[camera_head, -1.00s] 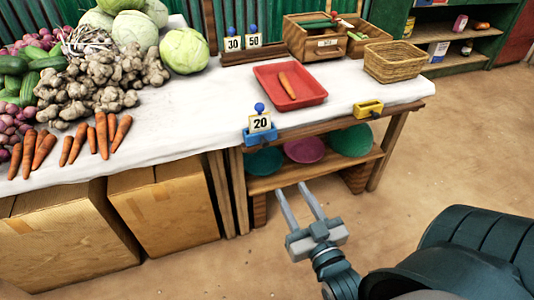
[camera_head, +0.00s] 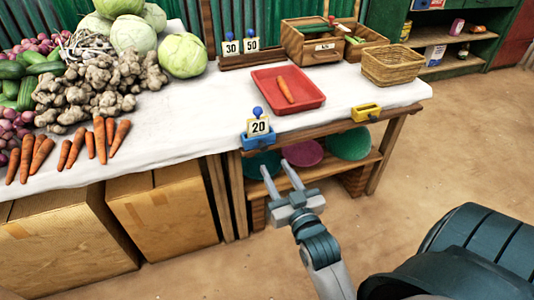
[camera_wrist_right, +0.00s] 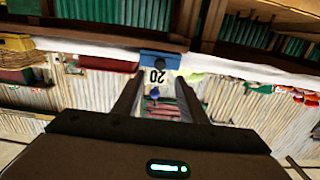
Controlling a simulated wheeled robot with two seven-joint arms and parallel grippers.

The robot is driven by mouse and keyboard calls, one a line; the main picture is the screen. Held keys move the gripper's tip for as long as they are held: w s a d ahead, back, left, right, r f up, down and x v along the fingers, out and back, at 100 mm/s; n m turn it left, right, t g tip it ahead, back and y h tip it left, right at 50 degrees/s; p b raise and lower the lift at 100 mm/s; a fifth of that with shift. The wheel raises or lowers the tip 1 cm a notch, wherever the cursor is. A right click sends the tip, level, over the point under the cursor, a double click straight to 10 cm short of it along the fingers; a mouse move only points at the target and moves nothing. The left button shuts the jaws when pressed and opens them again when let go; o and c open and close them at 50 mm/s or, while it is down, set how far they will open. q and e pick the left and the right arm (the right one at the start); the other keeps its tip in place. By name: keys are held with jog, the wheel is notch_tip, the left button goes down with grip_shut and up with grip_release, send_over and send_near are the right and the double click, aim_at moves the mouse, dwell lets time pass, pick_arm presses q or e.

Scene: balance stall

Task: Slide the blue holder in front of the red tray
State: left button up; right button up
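The blue holder (camera_head: 257,142) sits on the wooden front rail of the table and carries a card marked 20 with a blue knob. The red tray (camera_head: 316,98) lies on the white cloth behind it and further right, with one carrot (camera_head: 285,89) in it. My right gripper (camera_head: 276,168) is open and empty, below and slightly right of the holder in the head view. In the right wrist view the blue holder (camera_wrist_right: 160,59) shows beyond and between the two spread fingers (camera_wrist_right: 158,82), apart from them. My left gripper is not in view.
A yellow holder (camera_head: 366,112) sits on the same rail further right. A wicker basket (camera_head: 392,68) stands at the table's right end. Coloured plates (camera_head: 349,143) stand on the shelf under the rail. The rail between the two holders is clear.

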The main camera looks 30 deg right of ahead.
aim_at(264, 149)
jog(key=x, duration=0.7)
jog(key=shift+w+d, duration=0.1)
jog(key=shift+w, duration=0.25)
grip_shut()
